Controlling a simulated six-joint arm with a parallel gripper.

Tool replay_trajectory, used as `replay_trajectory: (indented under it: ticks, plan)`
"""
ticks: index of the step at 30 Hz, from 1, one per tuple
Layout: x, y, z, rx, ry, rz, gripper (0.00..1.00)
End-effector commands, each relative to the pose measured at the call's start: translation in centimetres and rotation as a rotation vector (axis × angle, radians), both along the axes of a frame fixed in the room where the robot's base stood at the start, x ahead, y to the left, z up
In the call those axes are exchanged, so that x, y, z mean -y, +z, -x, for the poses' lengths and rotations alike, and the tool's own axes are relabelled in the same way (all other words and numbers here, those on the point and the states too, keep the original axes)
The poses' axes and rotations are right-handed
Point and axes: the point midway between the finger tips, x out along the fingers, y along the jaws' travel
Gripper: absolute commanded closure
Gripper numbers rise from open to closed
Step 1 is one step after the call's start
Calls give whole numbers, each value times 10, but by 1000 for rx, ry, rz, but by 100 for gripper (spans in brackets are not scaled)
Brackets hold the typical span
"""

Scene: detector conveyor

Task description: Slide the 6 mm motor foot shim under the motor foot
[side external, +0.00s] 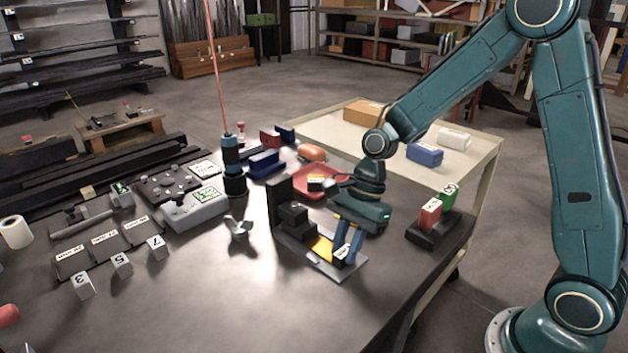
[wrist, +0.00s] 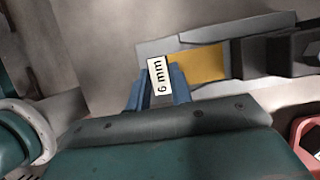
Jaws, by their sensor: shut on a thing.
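My gripper (side external: 345,246) is shut on the 6 mm shim (side external: 342,254), whose white label shows between the blue fingers. In the wrist view my gripper (wrist: 158,88) holds the shim (wrist: 159,76) with the "6 mm" label facing the camera. The black motor foot (side external: 293,216) stands on a grey base plate (side external: 345,275), and it also shows in the wrist view (wrist: 262,56). A yellow patch (wrist: 208,65) lies on the plate between the shim and the foot. The shim is at the plate's outer end, apart from the foot. I cannot tell whether it touches the plate.
A dark holder (side external: 432,237) with red and green blocks stands to the right. A red tray (side external: 322,184) lies behind the gripper. A blue-banded signal post (side external: 233,165) and several numbered blocks (side external: 121,264) are to the left. The table front is clear.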

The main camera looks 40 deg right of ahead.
Motion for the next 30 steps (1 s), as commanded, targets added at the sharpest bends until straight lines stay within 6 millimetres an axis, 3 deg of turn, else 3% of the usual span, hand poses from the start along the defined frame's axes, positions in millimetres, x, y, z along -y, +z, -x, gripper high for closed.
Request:
replay_trajectory:
  ticks: [30]
  plan:
    - [0, 0, -18, 1, 1, 0, 100]
